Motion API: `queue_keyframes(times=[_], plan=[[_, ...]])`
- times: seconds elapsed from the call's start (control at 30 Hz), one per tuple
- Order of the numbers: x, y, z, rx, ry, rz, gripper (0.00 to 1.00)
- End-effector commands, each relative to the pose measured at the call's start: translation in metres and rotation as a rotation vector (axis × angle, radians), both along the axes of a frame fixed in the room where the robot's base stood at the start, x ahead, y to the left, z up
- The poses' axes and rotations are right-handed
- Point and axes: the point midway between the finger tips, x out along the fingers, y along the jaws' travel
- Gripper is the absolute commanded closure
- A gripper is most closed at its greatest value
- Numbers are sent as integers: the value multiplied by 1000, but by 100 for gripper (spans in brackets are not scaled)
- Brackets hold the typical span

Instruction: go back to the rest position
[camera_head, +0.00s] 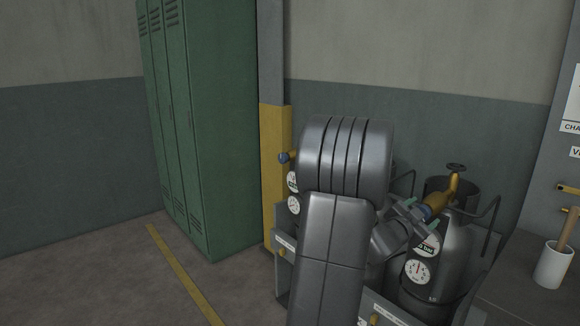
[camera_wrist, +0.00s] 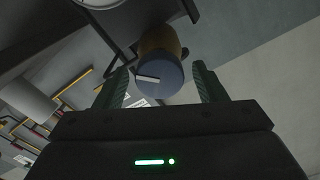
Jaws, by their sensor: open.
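In the head view my gripper (camera_head: 414,212) is at the right cylinder's valve, beside its blue and brass outlet fitting (camera_head: 436,206). My arm hides much of the cylinder rack. In the wrist view the two green fingers of my gripper (camera_wrist: 162,88) are apart. A round blue cap (camera_wrist: 160,78) with a pale mark shows between them, with a brass body behind it. I cannot tell whether the fingers touch it. The right dark cylinder (camera_head: 436,268) stands upright with a round gauge (camera_head: 418,271) on its front.
A grey rack (camera_head: 484,262) holds the cylinders; another gauge (camera_head: 294,205) and a blue-tipped fitting (camera_head: 284,157) show left of my arm. Green lockers (camera_head: 215,130) and a yellow post (camera_head: 273,165) stand left. A bench (camera_head: 535,270) with a white cup (camera_head: 553,268) is at right. Floor at lower left is clear.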

Motion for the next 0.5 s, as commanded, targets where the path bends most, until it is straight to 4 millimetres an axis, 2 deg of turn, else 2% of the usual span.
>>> queue_keyframes(times=[0.2, 0.5], plan=[[0, 0, 2, -66, 78, -1, 36], [0, 0, 0, -85, 100, 0, 36]])
